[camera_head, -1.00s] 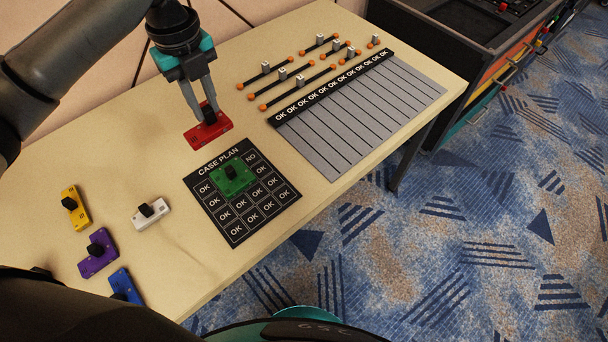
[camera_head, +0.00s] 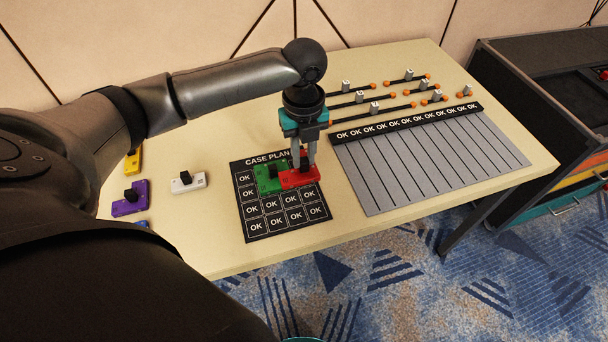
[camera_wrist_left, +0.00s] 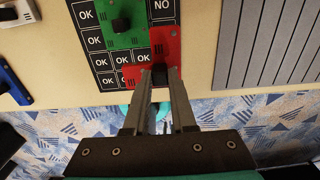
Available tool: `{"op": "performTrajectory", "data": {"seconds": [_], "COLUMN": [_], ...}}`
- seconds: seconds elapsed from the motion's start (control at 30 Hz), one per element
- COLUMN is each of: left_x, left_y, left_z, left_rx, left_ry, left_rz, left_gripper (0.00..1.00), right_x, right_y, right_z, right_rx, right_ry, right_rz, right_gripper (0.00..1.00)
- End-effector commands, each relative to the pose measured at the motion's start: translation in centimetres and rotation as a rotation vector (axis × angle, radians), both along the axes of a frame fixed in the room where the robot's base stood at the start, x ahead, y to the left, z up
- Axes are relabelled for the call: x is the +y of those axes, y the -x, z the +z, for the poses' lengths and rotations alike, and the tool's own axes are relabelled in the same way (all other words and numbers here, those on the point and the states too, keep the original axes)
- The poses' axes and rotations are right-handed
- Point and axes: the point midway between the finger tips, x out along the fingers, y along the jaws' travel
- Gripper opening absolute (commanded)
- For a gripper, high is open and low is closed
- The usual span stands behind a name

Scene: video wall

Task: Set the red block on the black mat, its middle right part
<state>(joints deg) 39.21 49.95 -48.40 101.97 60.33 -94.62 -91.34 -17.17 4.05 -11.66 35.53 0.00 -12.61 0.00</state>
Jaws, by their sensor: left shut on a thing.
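The red block (camera_head: 300,176) is at the upper right part of the black mat (camera_head: 262,225), beside the green block (camera_head: 269,180). My left gripper (camera_head: 304,160) is shut on the red block's black knob from above. In the left wrist view the red block (camera_wrist_left: 140,76) is at the fingertips (camera_wrist_left: 160,72), and the green block (camera_wrist_left: 120,22) lies close to it. I cannot tell whether the red block rests on the mat or hangs just above it. The mat's title reads CASE PLAN.
A white block (camera_head: 188,182), a purple block (camera_head: 130,200) and a yellow block (camera_head: 133,162) lie at the table's left. A grey striped board (camera_head: 425,160) is right of the mat. Black rods (camera_head: 385,126) with orange ends lie behind it.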

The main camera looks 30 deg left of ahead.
Motion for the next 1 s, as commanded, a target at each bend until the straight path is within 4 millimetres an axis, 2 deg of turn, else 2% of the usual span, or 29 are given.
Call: {"op": "performTrajectory", "data": {"seconds": [0.03,0.27,0.5,0.57,0.8,0.97,1.0], "left_x": [0.0,0.0,0.0,0.0,0.0,0.0,0.0], "left_y": [0.0,0.0,0.0,0.0,0.0,0.0,0.0], "left_z": [-0.8,-2.2,-6.4,-7.1,-7.1,-7.4,-7.4], "left_rx": [0.0,-0.001,0.001,0.001,-0.002,-0.001,-0.001], "left_ry": [0.0,0.001,0.0,-0.001,-0.001,-0.001,0.0], "left_rz": [0.0,-0.001,0.0,-0.001,-0.001,-0.001,-0.001], "left_gripper": [0.0,0.0,0.0,0.0,0.0,0.0,0.27], "right_x": [-0.1,-0.6,-1.5,-1.8,-2.5,-2.4,-2.4], "right_y": [0.0,0.0,-0.3,-0.7,-2.2,-2.3,-2.3], "right_z": [-0.3,-0.7,-2.1,-2.2,-2.0,-1.9,-2.0], "right_rx": [0.0,-0.001,-0.008,-0.014,-0.038,-0.039,-0.039], "right_ry": [0.001,0.007,0.018,0.022,0.031,0.03,0.029], "right_rz": [0.001,0.001,-0.005,-0.006,-0.006,-0.006,-0.006], "right_gripper": [0.5,0.5,0.5,0.5,0.5,0.5,0.5]}}
